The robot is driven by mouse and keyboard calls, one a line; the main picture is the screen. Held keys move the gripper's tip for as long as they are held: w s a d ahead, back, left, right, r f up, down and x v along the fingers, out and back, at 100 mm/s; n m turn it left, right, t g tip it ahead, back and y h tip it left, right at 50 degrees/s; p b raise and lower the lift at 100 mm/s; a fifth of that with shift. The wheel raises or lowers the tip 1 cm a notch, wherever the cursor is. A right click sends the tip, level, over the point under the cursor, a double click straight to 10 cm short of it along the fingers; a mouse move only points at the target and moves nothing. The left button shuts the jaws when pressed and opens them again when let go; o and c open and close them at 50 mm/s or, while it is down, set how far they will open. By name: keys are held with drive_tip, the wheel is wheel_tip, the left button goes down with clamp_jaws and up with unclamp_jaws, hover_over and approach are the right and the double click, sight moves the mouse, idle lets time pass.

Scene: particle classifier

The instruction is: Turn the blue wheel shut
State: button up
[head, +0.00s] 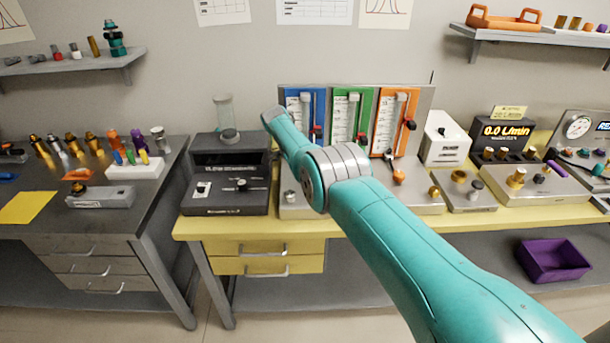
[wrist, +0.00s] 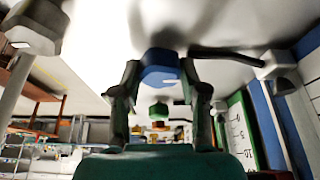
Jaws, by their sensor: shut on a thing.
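The blue wheel (wrist: 159,75) is between the two fingers of my gripper (wrist: 160,92) in the wrist view. The fingers are shut on its sides. In the head view my teal arm hides both the wheel and my gripper. The blue flow panel (head: 292,101) stands upright on the bench, left of the green panel (head: 340,104) and the orange panel (head: 401,105). In the wrist view a blue panel edge (wrist: 268,125) is at the right. How far the wheel is turned cannot be told.
A green knob (wrist: 158,110) lies beyond the blue wheel in line with my gripper. A dark instrument box (head: 229,175) stands left of the panels. A white box (head: 444,140) and a display reading 0.0 L/min (head: 505,133) stand to the right.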

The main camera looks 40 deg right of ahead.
drive_tip(key=o, duration=1.1)
drive_tip(key=shift+o, duration=0.2)
drive_tip(key=shift+a+r, duration=0.1)
drive_tip(key=shift+r, duration=0.05)
drive_tip(key=v, duration=1.1)
drive_tip(key=shift+r, duration=0.3)
drive_tip(key=shift+w+a, duration=0.1)
drive_tip(key=shift+a, duration=0.15)
